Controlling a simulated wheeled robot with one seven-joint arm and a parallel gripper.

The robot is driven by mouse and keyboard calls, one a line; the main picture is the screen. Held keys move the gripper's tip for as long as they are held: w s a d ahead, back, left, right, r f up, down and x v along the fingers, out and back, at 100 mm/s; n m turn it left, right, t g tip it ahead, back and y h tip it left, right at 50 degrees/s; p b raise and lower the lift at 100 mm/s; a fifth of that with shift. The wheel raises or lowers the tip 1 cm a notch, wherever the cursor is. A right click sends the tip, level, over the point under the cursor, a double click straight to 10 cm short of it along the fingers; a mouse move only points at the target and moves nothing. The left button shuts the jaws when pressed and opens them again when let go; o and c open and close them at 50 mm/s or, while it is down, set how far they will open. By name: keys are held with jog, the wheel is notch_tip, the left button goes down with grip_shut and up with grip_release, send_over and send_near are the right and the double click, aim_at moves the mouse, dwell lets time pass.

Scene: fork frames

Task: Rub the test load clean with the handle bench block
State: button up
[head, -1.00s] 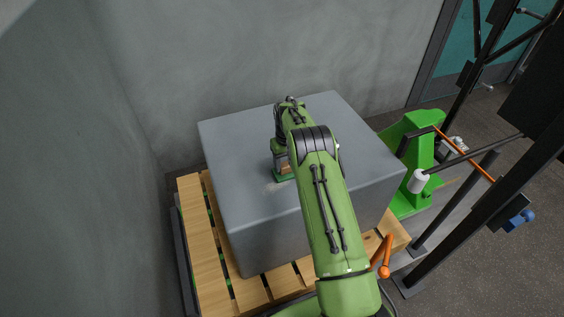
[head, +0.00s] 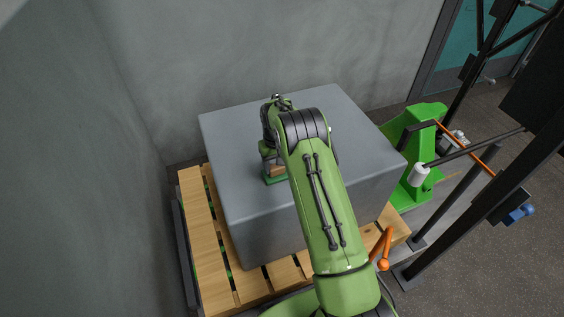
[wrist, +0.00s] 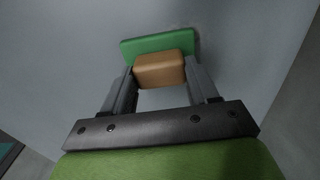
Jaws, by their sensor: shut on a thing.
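The test load (head: 340,115) is a large grey block with a broad flat top, standing on a wooden pallet. The handle bench block has a green base (head: 272,180) and a tan grip (head: 277,170). It sits on the load's top, left of the middle and toward the near edge. My gripper (wrist: 160,74) is shut on the tan grip (wrist: 160,71), one finger on each side. The green base (wrist: 150,45) shows beyond it in the wrist view and appears to lie against the grey surface. I see no clear mark on the top; my arm hides part of it.
The wooden pallet (head: 192,205) shows around the load's left and near sides. A green machine part (head: 425,125), orange levers (head: 385,250) and dark posts (head: 470,200) stand to the right. Grey walls (head: 250,45) close in behind and at left.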

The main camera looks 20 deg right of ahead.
jog(key=shift+a+r, duration=0.1)
jog(key=shift+a, duration=3.05)
jog(key=shift+f, duration=0.2)
jog(key=shift+s+d+f, duration=0.1)
jog(key=shift+d+f, duration=0.05)
jog(key=shift+d, duration=5.6)
jog(key=shift+r, duration=0.2)
jog(key=shift+a+r+p, duration=0.1)
jog(key=shift+r+p, duration=0.3)
jog(key=shift+r, duration=0.1)
jog(key=shift+r+p, duration=1.65)
jog(key=shift+r, duration=0.95)
